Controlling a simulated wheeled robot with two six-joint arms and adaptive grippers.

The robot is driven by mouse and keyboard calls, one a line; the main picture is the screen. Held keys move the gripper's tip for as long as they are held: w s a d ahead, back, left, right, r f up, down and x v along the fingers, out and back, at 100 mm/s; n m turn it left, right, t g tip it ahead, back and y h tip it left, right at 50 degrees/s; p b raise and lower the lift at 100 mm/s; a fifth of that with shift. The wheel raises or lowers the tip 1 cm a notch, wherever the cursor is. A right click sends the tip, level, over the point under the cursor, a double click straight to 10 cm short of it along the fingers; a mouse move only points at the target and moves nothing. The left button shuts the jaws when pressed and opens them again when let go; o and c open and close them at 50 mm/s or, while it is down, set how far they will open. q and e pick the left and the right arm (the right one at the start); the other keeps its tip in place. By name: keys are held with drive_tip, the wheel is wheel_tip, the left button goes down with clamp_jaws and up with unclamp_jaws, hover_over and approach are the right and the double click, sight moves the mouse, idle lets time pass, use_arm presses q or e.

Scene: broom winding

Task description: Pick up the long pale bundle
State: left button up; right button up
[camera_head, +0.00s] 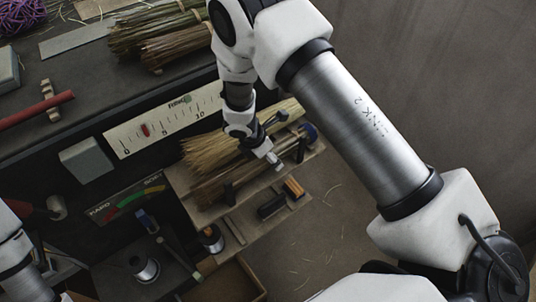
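The long pale bundle (207,153) of straw lies on a wooden shelf (200,213) in the middle of the head view. Its right part runs behind my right wrist and shows again beyond it. My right gripper (272,139) is over the bundle with its two fingers spread apart, one toward the back and one toward the front. Whether the fingers touch the straw is not clear. A browner bundle (215,188) lies just in front of the pale one. Part of my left arm shows at the lower left edge; its gripper is out of view.
Small dark and orange blocks (293,187) lie on a lower ledge. A wire spool (144,268) stands at the lower left. More bundles (160,30) and a ruler board (165,118) are behind.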

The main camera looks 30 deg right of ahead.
drive_tip(key=shift+w+f, duration=0.25)
drive_tip(key=shift+f, duration=0.05)
drive_tip(key=shift+s+a+r, duration=0.1)
drive_tip(key=shift+s+r, duration=0.1)
drive_tip(key=shift+c, duration=1)
drive_tip(key=shift+s+r, duration=0.1)
drive_tip(key=shift+s, duration=0.1)
drive_tip(key=c, duration=1.1)
drive_tip(key=shift+w+r, duration=0.2)
drive_tip(key=shift+r, duration=0.25)
wheel_tip(320, 180, up, 17)
drive_tip(key=shift+b, duration=0.65)
